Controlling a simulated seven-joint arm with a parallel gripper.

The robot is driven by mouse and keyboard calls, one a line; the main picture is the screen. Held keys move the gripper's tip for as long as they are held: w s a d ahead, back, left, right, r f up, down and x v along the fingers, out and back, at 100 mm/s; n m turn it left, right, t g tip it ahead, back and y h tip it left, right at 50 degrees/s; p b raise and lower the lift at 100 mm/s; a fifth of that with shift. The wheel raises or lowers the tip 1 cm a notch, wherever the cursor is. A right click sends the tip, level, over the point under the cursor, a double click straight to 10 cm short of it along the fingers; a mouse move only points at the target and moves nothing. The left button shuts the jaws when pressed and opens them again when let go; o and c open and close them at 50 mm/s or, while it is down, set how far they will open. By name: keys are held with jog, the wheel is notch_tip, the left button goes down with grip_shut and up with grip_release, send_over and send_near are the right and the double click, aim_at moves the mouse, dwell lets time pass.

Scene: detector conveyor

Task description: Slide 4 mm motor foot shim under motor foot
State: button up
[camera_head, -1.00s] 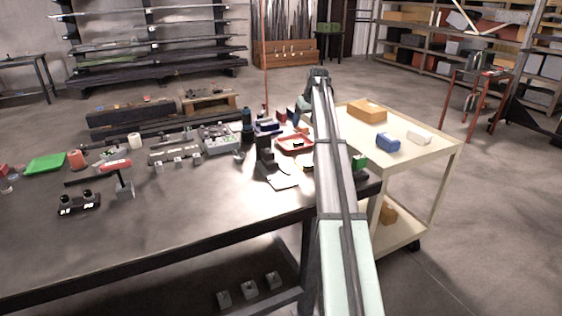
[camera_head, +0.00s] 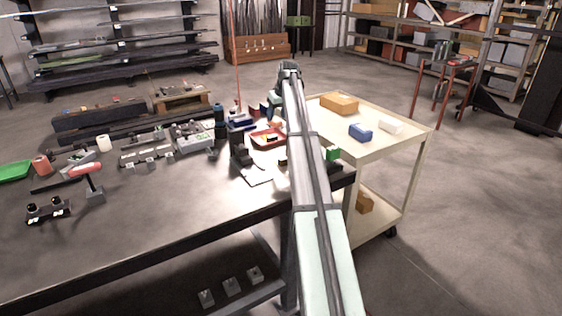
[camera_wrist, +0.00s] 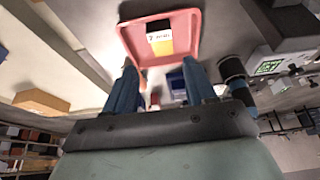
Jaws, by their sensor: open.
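A red tray (camera_head: 262,147) stands at the right part of the bench. The wrist view shows this tray (camera_wrist: 188,31) just beyond the fingertips, with small flat pieces (camera_wrist: 159,39) in it, one white with dark marking and one yellow. I cannot read the marking or tell which piece is the 4 mm shim. My gripper (camera_wrist: 160,76) is open, its two blue fingers apart with nothing held between them. In the head view my arm hides most of the gripper. I cannot pick out the motor foot for sure; a dark block-like fixture (camera_head: 240,150) stands left of the tray.
A dark cylinder (camera_wrist: 232,72) stands close to the right finger in the wrist view. A cream cart (camera_head: 385,145) right of the bench carries a cardboard box (camera_head: 339,103) and a blue box (camera_head: 360,132). The bench's front middle (camera_head: 150,215) is clear.

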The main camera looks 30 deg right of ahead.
notch_tip(320, 180, up, 2)
jog(key=m+g, duration=0.5)
jog(key=m, duration=1.3)
send_over(284, 158)
notch_tip(284, 158, down, 8)
jog(key=shift+w+f, duration=0.15)
jog(key=shift+f, duration=0.05)
jog(key=shift+s+f, duration=0.2)
jog(key=shift+f, duration=2.35)
jog(key=shift+c, duration=0.2)
grip_shut()
